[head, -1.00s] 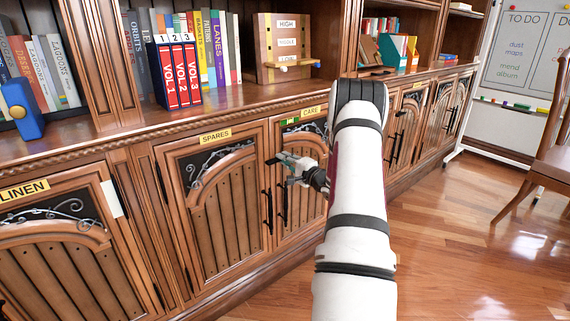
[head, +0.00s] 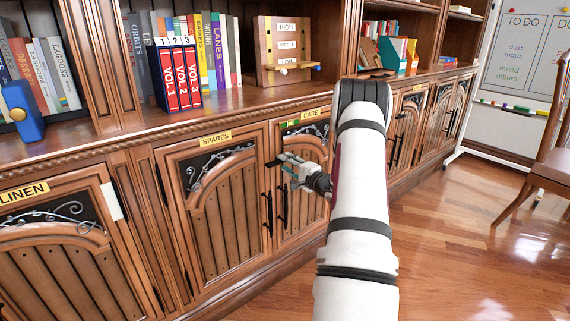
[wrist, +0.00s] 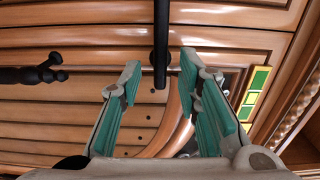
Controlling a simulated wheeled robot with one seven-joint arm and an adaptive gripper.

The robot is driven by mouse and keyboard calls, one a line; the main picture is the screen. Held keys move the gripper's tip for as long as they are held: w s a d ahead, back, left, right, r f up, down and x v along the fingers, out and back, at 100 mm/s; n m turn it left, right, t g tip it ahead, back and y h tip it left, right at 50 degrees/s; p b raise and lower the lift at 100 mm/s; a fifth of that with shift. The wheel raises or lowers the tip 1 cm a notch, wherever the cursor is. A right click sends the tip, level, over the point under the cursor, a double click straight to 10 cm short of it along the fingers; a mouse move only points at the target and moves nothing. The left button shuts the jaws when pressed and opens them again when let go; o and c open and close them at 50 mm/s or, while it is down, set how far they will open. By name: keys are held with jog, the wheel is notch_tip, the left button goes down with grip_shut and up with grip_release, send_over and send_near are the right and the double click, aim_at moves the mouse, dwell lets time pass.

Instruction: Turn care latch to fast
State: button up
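The care door (head: 300,200) is below the yellow CARE label (head: 316,115). A small green-and-yellow plate (head: 290,124) is at its top; the plate also shows at the right of the wrist view (wrist: 255,92). A black bar (wrist: 161,40), which looks like the latch lever, lies crosswise to the door boards. In the head view its dark end (head: 271,163) sticks out left of my gripper (head: 284,164). In the wrist view my gripper (wrist: 160,62) is open, with one teal-padded finger on each side of the bar. I cannot tell whether either finger touches it.
Black vertical handles (head: 268,213) hang below the latch; one shows in the wrist view (wrist: 32,75). The spares door (head: 222,215) is to the left. A shelf with books (head: 180,78) is above. The floor (head: 460,250) at right is clear, with a chair (head: 550,165) beyond.

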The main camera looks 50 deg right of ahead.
jog(key=v, duration=1)
jog(key=shift+s, duration=0.15)
jog(key=shift+a, duration=0.1)
